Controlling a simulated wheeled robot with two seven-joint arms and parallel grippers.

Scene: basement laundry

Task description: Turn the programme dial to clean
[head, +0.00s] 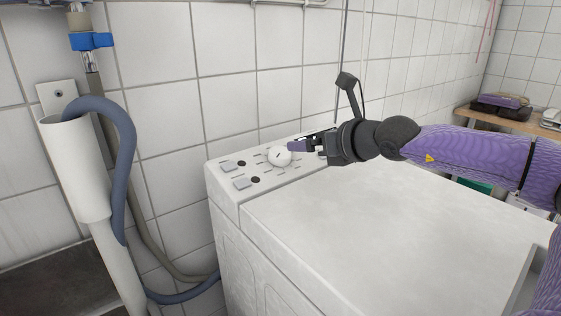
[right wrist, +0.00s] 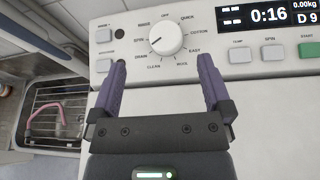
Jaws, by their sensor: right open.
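The programme dial (right wrist: 164,38) is a round white knob on the washer's control panel, ringed by printed labels. Its dark mark points left and slightly down, near SPIN. CLEAN is printed at the dial's lower left, below DRAIN. In the head view the dial (head: 279,156) stands on top of the white washer (head: 350,220). My right gripper (right wrist: 162,62) is open and empty, its two purple fingers apart just below the dial, not around it. In the head view my right gripper (head: 302,145) is close beside the dial, on its right. My left gripper is not in view.
A display (right wrist: 268,14) reading 0:16 and several grey buttons (right wrist: 240,54) sit right of the dial. More buttons (right wrist: 103,65) are at its left. A grey hose (head: 125,140) and pipe stand left.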

